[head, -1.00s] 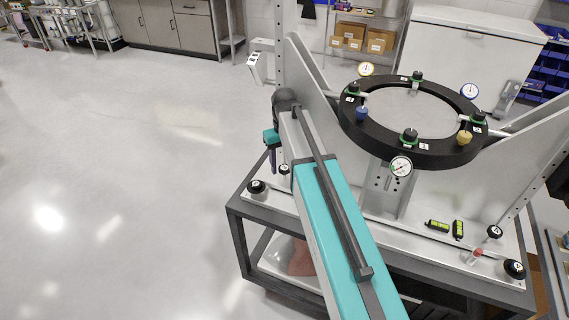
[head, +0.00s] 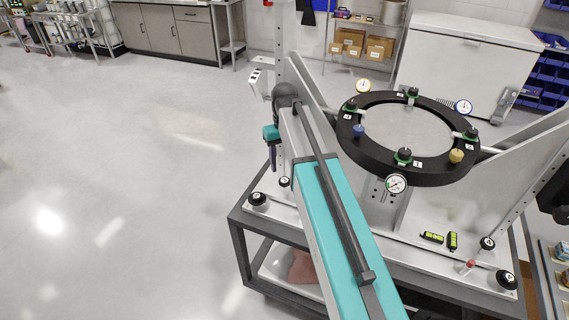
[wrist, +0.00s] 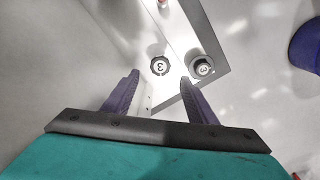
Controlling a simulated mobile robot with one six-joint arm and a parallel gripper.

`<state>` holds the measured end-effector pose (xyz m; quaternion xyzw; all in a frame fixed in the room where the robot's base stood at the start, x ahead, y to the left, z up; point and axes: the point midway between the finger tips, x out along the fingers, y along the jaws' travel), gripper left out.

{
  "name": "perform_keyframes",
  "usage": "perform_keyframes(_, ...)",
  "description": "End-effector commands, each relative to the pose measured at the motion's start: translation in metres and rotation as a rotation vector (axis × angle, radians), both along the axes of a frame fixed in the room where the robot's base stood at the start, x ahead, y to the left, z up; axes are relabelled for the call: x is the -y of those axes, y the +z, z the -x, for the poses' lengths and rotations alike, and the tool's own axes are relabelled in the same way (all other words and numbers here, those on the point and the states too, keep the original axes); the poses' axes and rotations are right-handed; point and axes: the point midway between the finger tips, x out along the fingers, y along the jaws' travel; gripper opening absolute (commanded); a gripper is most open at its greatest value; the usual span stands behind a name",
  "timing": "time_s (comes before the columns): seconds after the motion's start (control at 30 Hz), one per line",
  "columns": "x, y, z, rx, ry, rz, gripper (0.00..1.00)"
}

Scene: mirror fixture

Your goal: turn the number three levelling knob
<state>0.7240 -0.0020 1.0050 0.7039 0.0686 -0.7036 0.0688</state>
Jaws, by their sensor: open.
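Two round dark knobs with white number discs sit near the left corner of the fixture's base plate. The inner knob (wrist: 159,66) reads 3 in the wrist view; in the head view it is the smaller knob (head: 284,182). The knob nearer the corner (wrist: 203,67) has a mark like a turned 3; it also shows in the head view (head: 258,199). I cannot tell which is the levelling knob. My gripper (head: 272,156) hangs above this corner. In the wrist view its purple fingers (wrist: 159,78) are apart and empty, with the inner knob beyond the gap between their tips.
The black mirror ring (head: 345,150) carries dial gauges and small knobs, right of my arm. Two green levels (head: 432,237) and more knobs (head: 504,281) are on the base plate's right. An upright plate rises close to my gripper. The floor at left is clear.

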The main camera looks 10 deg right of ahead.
Motion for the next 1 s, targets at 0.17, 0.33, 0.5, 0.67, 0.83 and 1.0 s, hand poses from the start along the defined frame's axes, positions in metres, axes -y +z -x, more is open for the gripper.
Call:
perform_keyframes(0.17, 0.0, 0.026, 0.0, 0.001, 0.0, 0.0, 0.52)
perform_keyframes(0.33, 0.0, 0.044, 0.0, 0.001, 0.0, 0.0, 0.52)
perform_keyframes(0.5, 0.0, 0.058, 0.0, 0.0, 0.0, 0.0, 0.52)
perform_keyframes(0.67, 0.0, 0.064, 0.0, 0.001, 0.0, 0.0, 0.52)
perform_keyframes(0.83, 0.0, 0.065, 0.0, 0.001, 0.0, 0.0, 0.52)
perform_keyframes(1.0, 0.0, 0.064, 0.0, 0.001, 0.0, 0.0, 0.52)
